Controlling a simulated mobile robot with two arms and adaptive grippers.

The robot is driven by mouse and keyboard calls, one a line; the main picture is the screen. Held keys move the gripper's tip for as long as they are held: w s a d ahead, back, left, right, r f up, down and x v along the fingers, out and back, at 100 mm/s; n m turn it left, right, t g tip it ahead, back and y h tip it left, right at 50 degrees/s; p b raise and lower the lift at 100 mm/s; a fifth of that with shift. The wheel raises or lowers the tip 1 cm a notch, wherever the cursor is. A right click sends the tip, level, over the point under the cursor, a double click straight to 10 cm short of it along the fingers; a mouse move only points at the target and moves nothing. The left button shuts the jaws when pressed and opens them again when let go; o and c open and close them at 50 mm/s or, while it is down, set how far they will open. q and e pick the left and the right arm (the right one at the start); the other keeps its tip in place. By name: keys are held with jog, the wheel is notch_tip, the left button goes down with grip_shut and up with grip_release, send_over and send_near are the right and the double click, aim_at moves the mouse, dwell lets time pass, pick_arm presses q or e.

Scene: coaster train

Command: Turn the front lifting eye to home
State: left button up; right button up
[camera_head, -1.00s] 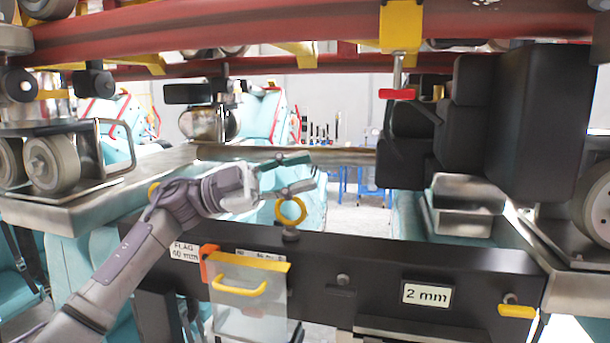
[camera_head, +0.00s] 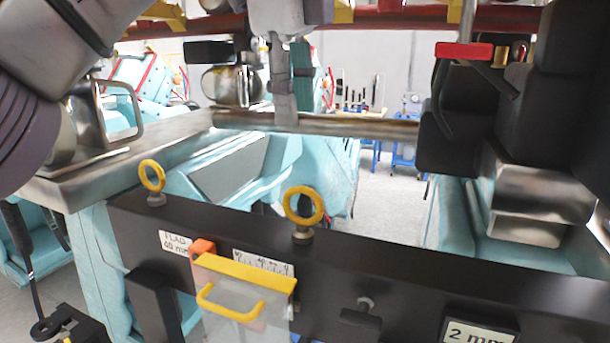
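Two yellow lifting eyes stand upright on grey studs on top of the black beam (camera_head: 400,285). The nearer, larger lifting eye (camera_head: 304,190) is in the middle, its ring face turned mostly to the camera. The smaller lifting eye (camera_head: 154,188) is at the beam's left end. No marking shows which is called front or where home is. My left gripper (camera_head: 286,112) hangs at top centre, fingers pointing down, above and apart from the larger eye in the picture. It is seen nearly edge-on, so its opening cannot be told. My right gripper is not in view.
A "2 mm" label (camera_head: 478,334) is at right. Dark blocks (camera_head: 463,120) hang at right. A red rail (camera_head: 400,20) crosses above.

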aim_at(305, 187)
pick_arm(q)
jog(key=f, duration=0.3)
jog(key=w+f, duration=0.1)
jog(key=f, duration=0.3)
jog(key=w+d+f, duration=0.1)
jog(key=f, duration=0.3)
jog(key=shift+w, duration=0.2)
grip_shut()
